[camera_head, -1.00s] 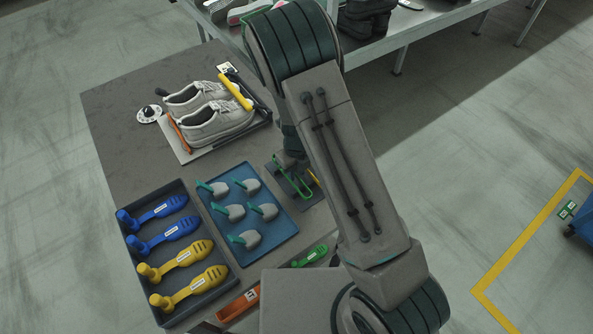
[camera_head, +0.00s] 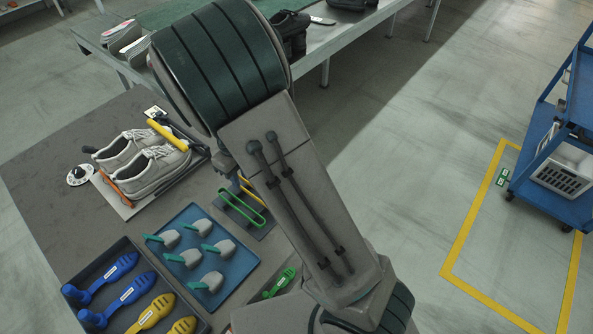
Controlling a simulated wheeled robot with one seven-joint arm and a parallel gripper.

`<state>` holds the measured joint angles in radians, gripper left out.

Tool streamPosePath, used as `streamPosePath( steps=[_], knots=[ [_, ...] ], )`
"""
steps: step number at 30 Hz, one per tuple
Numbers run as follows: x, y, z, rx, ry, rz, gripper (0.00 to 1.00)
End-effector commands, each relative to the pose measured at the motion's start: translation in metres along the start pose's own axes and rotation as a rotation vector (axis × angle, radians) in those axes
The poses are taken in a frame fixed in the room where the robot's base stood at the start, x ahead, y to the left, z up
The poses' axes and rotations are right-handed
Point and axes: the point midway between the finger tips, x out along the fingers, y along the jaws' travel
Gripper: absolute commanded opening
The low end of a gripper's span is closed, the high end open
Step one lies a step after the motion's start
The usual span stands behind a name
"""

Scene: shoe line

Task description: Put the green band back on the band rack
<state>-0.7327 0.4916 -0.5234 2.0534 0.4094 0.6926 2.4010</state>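The green band (camera_head: 242,208) is a thin long loop over a small dark base (camera_head: 262,231) on the table, just right of the blue tray. The dark base seems to be the band rack; an orange-yellow piece (camera_head: 247,184) shows beside the loop, and much of the rack is hidden by my arm. My gripper is mostly hidden behind my arm; only a grey part (camera_head: 226,163) near my arm's end shows, just above the loop. I cannot tell whether its fingers touch the green band or whether the band hangs on the rack.
A blue tray (camera_head: 182,272) holds several grey pieces with green tabs. A dark tray (camera_head: 70,287) holds blue and yellow foot-shaped pieces. Grey shoes (camera_head: 160,165) stand on a board behind. A green piece (camera_head: 281,282) lies at the near edge. A blue cart (camera_head: 548,190) stands right.

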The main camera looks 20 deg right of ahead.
Motion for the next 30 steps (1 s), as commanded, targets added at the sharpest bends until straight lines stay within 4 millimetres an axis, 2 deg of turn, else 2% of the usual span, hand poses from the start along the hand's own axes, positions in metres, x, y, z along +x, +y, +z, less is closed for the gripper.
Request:
streamPosePath(
  steps=[8,18,24,30],
  knots=[
    [-0.066,-0.004,-0.043,-0.540,-0.106,0.040,0.24],
    [-0.139,-0.002,-0.116,-1.333,-0.187,-0.097,0.24],
    [-0.169,0.005,-0.163,-1.797,-0.128,-0.235,0.24],
    [-0.186,0.012,-0.204,-2.197,0.023,-0.342,0.24]
  ],
)
